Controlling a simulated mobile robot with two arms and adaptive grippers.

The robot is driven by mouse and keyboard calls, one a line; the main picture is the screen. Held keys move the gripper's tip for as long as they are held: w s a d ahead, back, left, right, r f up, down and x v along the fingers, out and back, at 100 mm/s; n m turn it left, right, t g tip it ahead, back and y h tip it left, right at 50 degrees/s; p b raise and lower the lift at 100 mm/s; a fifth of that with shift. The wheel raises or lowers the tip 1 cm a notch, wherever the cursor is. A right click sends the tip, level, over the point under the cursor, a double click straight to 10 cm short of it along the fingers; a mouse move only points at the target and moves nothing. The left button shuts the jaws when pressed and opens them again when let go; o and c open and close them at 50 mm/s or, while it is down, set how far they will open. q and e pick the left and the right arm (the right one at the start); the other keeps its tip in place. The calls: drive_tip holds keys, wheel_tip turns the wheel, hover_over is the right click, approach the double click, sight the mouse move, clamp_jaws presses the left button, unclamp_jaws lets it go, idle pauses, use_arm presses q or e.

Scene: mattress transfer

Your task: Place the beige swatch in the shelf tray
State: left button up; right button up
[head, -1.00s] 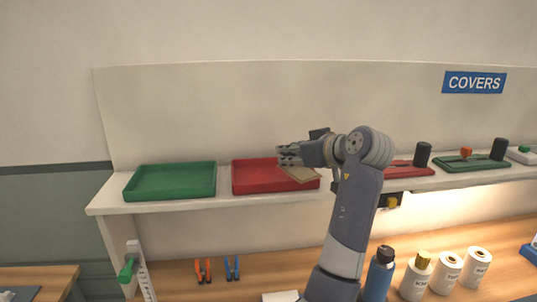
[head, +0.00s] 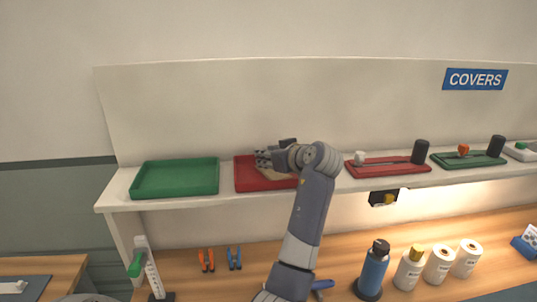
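The beige swatch (head: 278,174) is a thin flat piece, partly hidden behind my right gripper. It hangs under the gripper, over the red shelf tray (head: 244,183). My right gripper (head: 263,158) points left above that tray and appears shut on the swatch. I cannot tell whether the swatch touches the tray floor. An empty green tray (head: 176,179) sits on the shelf to the left. My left gripper is not in view.
The shelf (head: 117,197) also carries a red board (head: 388,168) and a green board (head: 468,161) with black cylinders. Below, the workbench holds orange pliers (head: 206,260), blue pliers (head: 234,258), a blue bottle (head: 373,270) and several white containers. A "COVERS" sign (head: 475,80) is above.

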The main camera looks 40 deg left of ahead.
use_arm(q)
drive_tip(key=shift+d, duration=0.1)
use_arm(e)
drive_tip(key=shift+d, duration=0.1)
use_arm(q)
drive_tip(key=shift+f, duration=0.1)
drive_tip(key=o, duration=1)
use_arm(e)
drive_tip(key=shift+d+f, duration=0.1)
drive_tip(key=shift+d, duration=0.15)
